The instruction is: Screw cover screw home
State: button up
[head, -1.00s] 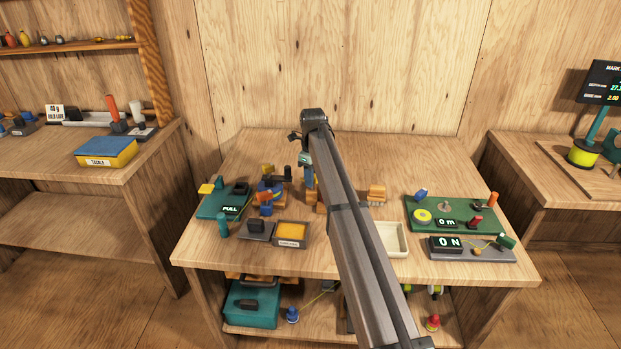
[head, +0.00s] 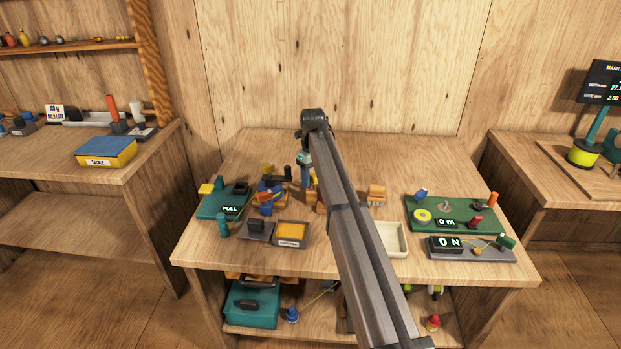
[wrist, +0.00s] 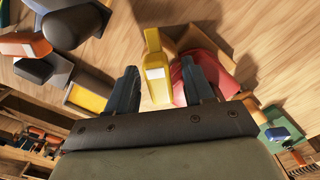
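In the wrist view my gripper (wrist: 158,68) has its two dark fingers apart. A yellow upright piece with a pale label (wrist: 153,66) shows between them, with a gap on each side; I cannot tell how far beyond the fingertips it is. A rounded red thing (wrist: 215,72) lies behind the right finger. In the head view my gripper (head: 304,172) is low over the back middle of the bench, partly hidden by my arm, beside a cluster of blue, orange and yellow parts (head: 268,195). I cannot make out the cover screw or its cover.
The workbench (head: 250,150) is bare at the back. A teal PULL gauge (head: 230,209), a yellow-filled tray (head: 291,233) and an empty cream tray (head: 393,238) stand in front. A green board (head: 432,206) and a grey force gauge (head: 446,243) are at right.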

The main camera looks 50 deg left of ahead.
jog(key=shift+o, duration=1.3)
jog(key=shift+r, duration=3.55)
jog(key=shift+c, duration=0.2)
